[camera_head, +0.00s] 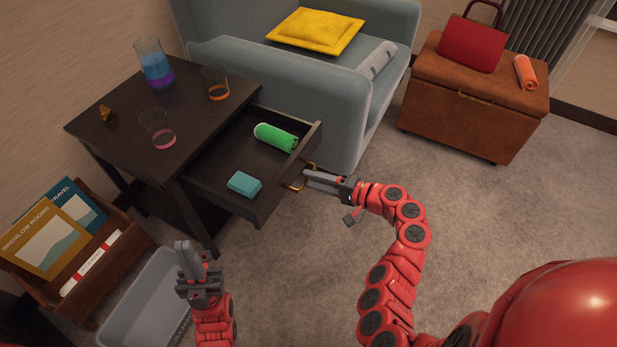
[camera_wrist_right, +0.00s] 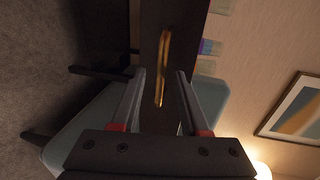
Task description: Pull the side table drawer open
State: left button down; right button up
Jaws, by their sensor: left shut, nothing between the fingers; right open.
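The dark side table (camera_head: 112,120) stands at the left in the head view. Its drawer (camera_head: 222,162) is pulled well out, with a rolled green towel (camera_head: 277,137) and a teal block (camera_head: 244,184) inside. The brass handle (camera_head: 296,183) is on the drawer front. It also shows in the right wrist view (camera_wrist_right: 163,68), between and beyond the fingers. My right gripper (camera_head: 308,180) is open at the handle; I cannot tell whether it touches. Its fingers also show in the wrist view (camera_wrist_right: 158,88). My left gripper (camera_head: 186,250) is shut and empty, in front of the table, apart from the drawer.
Glasses (camera_head: 153,66) stand on the tabletop. A grey-blue armchair (camera_head: 350,95) is close behind the drawer. A grey bin (camera_head: 148,292) and a wooden magazine rack (camera_head: 92,275) are at lower left. A brown ottoman (camera_head: 470,110) stands at right. Carpet in the middle is clear.

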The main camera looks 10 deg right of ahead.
jog(key=p+v, duration=0.3)
jog(key=v, duration=1.2)
jog(key=shift+s, duration=0.15)
jog(key=shift+d, duration=0.1)
